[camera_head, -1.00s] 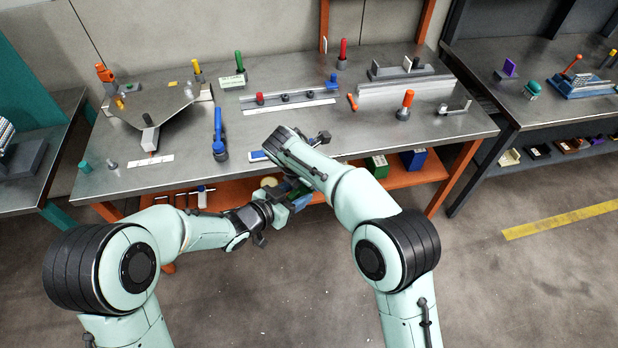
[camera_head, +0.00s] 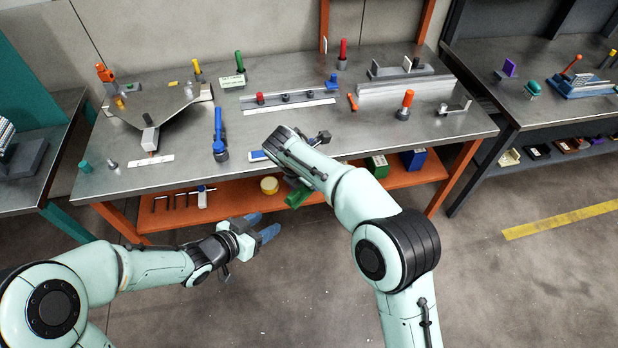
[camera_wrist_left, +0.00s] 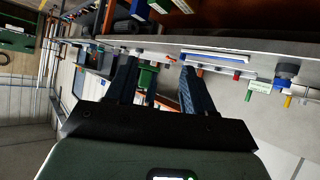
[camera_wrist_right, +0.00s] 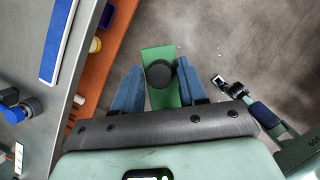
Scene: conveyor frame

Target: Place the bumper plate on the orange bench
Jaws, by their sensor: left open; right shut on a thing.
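The bumper plate, a green flat plate (camera_wrist_right: 158,57) with a black round bumper on it, is between the blue fingers of my right gripper (camera_wrist_right: 160,78) in the right wrist view. The gripper is shut on it. In the head view a green part of the plate (camera_head: 297,197) shows below my right wrist, off the front edge of the orange bench (camera_head: 440,130). My right forearm hides the right fingers there. My left gripper (camera_head: 261,226) is open and empty, to the left of and below the plate, with its fingers pointing right.
The bench's metal top holds a blue-handled tool (camera_head: 219,135), a ruler strip (camera_head: 290,106) and several coloured pegs and fixtures. An orange lower shelf (camera_head: 235,197) holds a yellow roll (camera_head: 269,185) and boxes. Open floor lies in front.

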